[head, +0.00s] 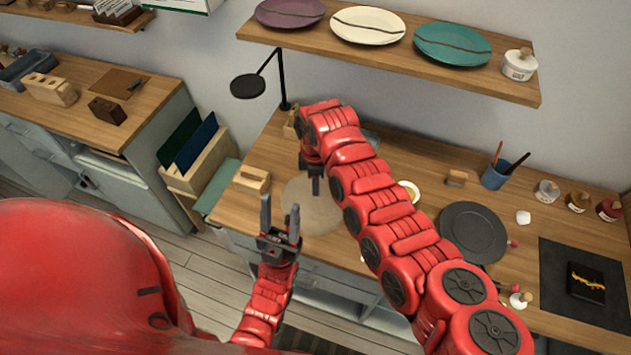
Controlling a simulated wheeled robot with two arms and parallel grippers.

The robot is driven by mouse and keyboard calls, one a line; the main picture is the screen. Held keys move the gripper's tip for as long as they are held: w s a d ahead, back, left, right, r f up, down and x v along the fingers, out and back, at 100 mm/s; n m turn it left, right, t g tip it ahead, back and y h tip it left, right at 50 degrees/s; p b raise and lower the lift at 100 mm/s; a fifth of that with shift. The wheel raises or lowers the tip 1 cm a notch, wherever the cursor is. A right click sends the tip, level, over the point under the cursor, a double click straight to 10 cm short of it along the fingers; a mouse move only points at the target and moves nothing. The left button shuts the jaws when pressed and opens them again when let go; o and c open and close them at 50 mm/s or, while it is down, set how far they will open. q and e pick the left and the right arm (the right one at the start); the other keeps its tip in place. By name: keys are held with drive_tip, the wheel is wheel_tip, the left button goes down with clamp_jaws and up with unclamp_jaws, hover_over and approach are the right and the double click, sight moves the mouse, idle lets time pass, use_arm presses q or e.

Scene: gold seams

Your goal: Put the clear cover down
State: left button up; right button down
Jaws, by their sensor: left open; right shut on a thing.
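My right gripper (315,185) reaches across the work table (345,255) and points down, partly hidden by my own red arm. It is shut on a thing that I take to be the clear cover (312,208). The cover shows only as a faint, pale round shape below the fingers, over the wood. I cannot tell whether it touches the table. My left gripper (280,218) is open and empty, with its fingers pointing up, just left of the pale round shape at the table's front edge.
A small wooden block (252,178) lies left of the round shape. A dark plate (473,232), a blue cup with tools (495,176), several small jars and a black mat (560,310) stand to the right. A shelf with plates (400,55) hangs above. A black lamp (248,86) stands behind.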

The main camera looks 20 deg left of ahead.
drive_tip(key=c, duration=0.7)
unclamp_jaws()
drive_tip(key=shift+f, duration=0.1)
drive_tip(key=shift+o, duration=0.2)
drive_tip(key=shift+r, duration=0.25)
drive_tip(key=shift+w+r, duration=0.1)
drive_tip(key=shift+r, duration=0.15)
wheel_tip(320, 180, up, 5)
drive_tip(key=b, duration=0.3)
drive_tip(key=shift+r+b, duration=0.1)
drive_tip(key=shift+b, duration=0.3)
wheel_tip(320, 180, up, 6)
drive_tip(key=b, duration=0.1)
